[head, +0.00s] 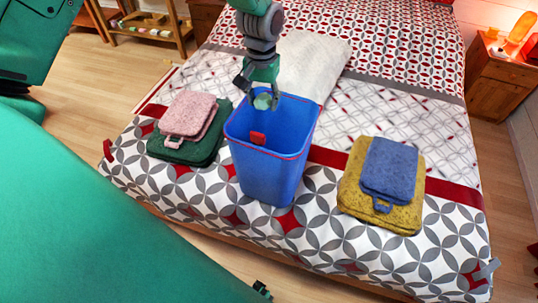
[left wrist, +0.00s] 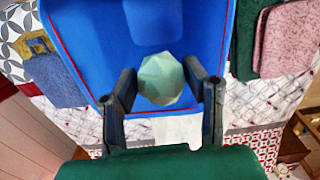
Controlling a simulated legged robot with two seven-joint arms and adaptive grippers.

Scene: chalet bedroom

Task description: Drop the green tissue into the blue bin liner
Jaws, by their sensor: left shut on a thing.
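The green tissue (head: 263,101) is a pale green crumpled ball. My left gripper (head: 262,98) is shut on it, and it also shows between the fingers in the left wrist view (left wrist: 163,80). The blue bin liner (head: 265,172) is a tall blue open-topped container with a red rim line and a red tab, standing on the bed. The gripper and tissue are at its opening, near the far rim. In the left wrist view the blue interior (left wrist: 95,35) lies behind the tissue. My right gripper is not in view.
Pink and dark green folded towels (head: 190,122) lie left of the bin on the bed. Blue and yellow folded towels (head: 384,185) lie to its right. A white folded cloth (head: 310,62) lies behind. A nightstand (head: 497,78) with a lamp stands at the right.

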